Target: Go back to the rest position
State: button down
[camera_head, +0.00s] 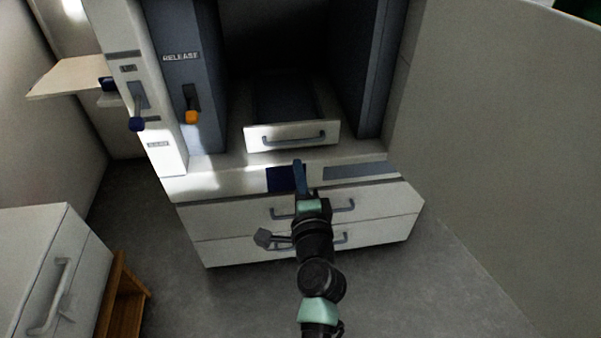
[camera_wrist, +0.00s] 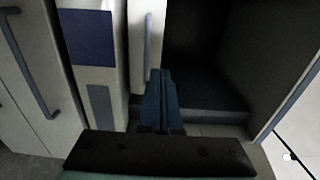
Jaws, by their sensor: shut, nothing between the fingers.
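My gripper (camera_head: 298,166) reaches out in front of the white machine, with its blue fingers over the ledge just below a small pulled-out drawer (camera_head: 262,141). In the wrist view the fingers (camera_wrist: 161,90) are shut together with nothing between them. They look close to the drawer's front and handle (camera_wrist: 148,48); I cannot tell whether they touch. In the head view the drawer's grey handle (camera_head: 294,138) is fully visible and the drawer sits at the mouth of a dark recess.
Two wide drawers (camera_head: 230,222) lie below the ledge. A lever with an orange knob (camera_head: 192,117) and one with a blue knob (camera_head: 137,124) are on the left. A white cabinet (camera_head: 30,240) and wooden stand (camera_head: 122,300) stand at lower left. A grey wall closes the right.

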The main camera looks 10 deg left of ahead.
jog(key=shift+v, duration=0.85)
